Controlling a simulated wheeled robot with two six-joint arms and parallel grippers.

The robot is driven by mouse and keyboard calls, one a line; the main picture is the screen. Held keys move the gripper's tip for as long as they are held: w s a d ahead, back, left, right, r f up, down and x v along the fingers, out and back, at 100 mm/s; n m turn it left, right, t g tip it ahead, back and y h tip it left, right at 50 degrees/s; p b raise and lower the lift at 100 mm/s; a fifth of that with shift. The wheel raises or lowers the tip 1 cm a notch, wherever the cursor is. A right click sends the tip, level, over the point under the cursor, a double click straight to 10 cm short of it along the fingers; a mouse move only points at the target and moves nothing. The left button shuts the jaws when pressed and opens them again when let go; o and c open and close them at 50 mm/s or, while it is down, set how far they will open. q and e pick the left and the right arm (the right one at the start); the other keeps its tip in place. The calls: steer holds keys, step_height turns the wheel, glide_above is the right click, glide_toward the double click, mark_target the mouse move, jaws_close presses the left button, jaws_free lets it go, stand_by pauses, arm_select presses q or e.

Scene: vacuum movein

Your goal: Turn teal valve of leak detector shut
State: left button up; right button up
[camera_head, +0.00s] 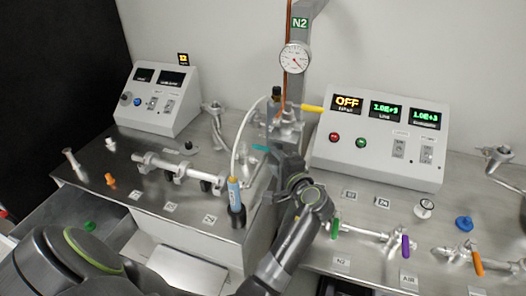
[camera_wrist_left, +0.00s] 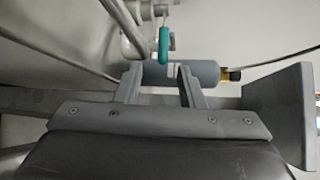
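The teal valve handle (camera_head: 260,147) shows as a small teal lever beside the steel pipe column in the head view. In the left wrist view the teal handle (camera_wrist_left: 164,46) hangs from a metal valve body, just beyond my fingertips. My left gripper (camera_wrist_left: 158,76) is open, with nothing between its fingers but a grey cylinder with a brass end (camera_wrist_left: 205,74) seen behind them. In the head view my left gripper (camera_head: 280,152) is partly hidden by its own wrist, close to the teal handle. My right gripper is not in view.
A yellow handle (camera_head: 312,108) and a gauge (camera_head: 295,58) are on the column above. A control box (camera_head: 380,150) stands to the right. A blue-and-white tool (camera_head: 235,195) with a white hose stands left of my arm. Green (camera_head: 335,228) and purple (camera_head: 405,245) handles lie on the right bench.

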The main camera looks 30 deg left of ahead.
mark_target(265, 150)
arm_select(q)
steer(key=shift+a+r, duration=0.15)
steer(key=shift+a, duration=0.05)
steer(key=shift+w+a, duration=0.15)
steer(key=shift+a, duration=0.1)
steer(key=p+x, duration=0.2)
steer(key=x, duration=0.4)
steer(key=shift+a, duration=0.2)
steer(key=shift+c, duration=0.4)
jaws_close()
